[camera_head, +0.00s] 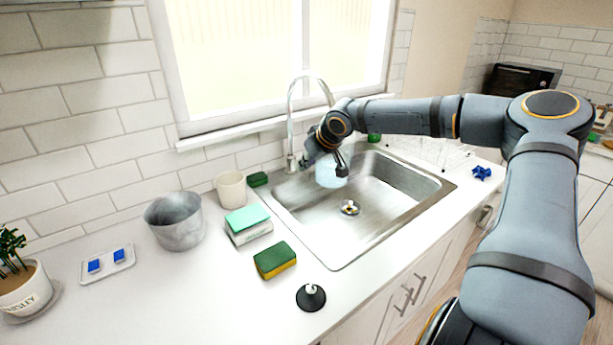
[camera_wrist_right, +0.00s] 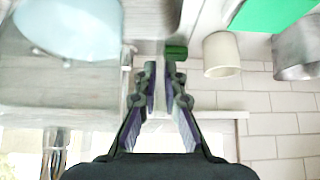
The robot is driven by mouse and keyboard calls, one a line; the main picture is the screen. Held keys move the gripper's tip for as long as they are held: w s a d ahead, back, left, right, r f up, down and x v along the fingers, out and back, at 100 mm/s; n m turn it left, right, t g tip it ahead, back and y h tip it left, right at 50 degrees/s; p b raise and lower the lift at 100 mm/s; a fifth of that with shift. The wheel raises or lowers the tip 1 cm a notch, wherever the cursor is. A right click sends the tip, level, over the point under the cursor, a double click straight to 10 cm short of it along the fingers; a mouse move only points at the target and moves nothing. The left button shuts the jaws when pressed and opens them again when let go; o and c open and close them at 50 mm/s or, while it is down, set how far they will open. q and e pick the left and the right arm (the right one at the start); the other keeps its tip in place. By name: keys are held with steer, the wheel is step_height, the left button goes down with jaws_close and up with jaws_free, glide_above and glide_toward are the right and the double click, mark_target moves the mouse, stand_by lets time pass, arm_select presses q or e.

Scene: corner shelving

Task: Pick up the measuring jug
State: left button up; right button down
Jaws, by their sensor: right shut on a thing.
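The measuring jug (camera_head: 331,173) is a pale blue, see-through vessel at the back left of the sink, just below my right gripper (camera_head: 325,152). In the right wrist view a pale blue rounded body (camera_wrist_right: 72,25) fills the upper left. My right gripper's fingers (camera_wrist_right: 161,75) are close together with a narrow gap, shut on part of the jug. The exact part between them is too blurred to tell. My left gripper is not in view.
The steel sink (camera_head: 395,195) has a tall tap (camera_head: 291,125) close by my gripper. Left of it stand a white cup (camera_head: 231,188), a grey pot (camera_head: 174,222), a green-and-white box (camera_head: 249,226) and a sponge (camera_head: 274,259). A black stopper (camera_head: 311,297) lies in front.

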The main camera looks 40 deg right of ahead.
steer(key=shift+r+p, duration=0.3)
steer(key=shift+r, duration=2.45)
